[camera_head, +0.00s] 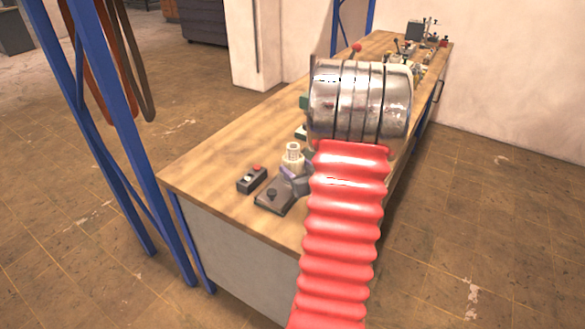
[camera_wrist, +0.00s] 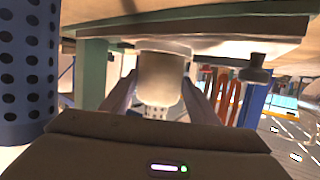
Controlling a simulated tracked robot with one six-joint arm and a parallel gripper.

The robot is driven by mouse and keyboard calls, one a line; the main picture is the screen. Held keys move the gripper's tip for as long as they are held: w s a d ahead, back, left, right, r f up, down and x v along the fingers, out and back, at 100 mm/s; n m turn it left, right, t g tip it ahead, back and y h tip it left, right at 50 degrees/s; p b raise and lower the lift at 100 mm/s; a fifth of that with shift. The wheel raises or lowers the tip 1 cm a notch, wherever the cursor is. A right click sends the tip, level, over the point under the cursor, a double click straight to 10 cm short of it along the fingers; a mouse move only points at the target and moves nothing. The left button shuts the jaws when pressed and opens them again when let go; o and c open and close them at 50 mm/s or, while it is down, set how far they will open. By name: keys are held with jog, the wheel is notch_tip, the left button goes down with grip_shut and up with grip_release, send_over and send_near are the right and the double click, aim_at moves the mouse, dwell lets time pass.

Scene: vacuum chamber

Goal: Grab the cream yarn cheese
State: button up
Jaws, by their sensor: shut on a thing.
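The cream yarn cheese (camera_head: 292,152) is a small pale cylinder near the front end of the wooden bench in the head view. My gripper (camera_head: 295,177) is at its lower part. In the wrist view, which is upside down, the cheese (camera_wrist: 160,75) sits between the two fingers of my gripper (camera_wrist: 160,88), one on each side. The fingers are shut on it. I cannot tell whether the cheese touches the bench. My arm hides part of the gripper and the bench in the head view.
A black box with a red button (camera_head: 252,180) stands left of the gripper. A dark base with a knob (camera_head: 273,197) is close in front. A blue perforated cylinder (camera_wrist: 27,70) fills the wrist view's left edge. More equipment stands at the bench's far end. The left bench top (camera_head: 215,165) is clear.

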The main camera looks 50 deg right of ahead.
jog(key=shift+r, duration=0.1)
jog(key=shift+r, duration=4.95)
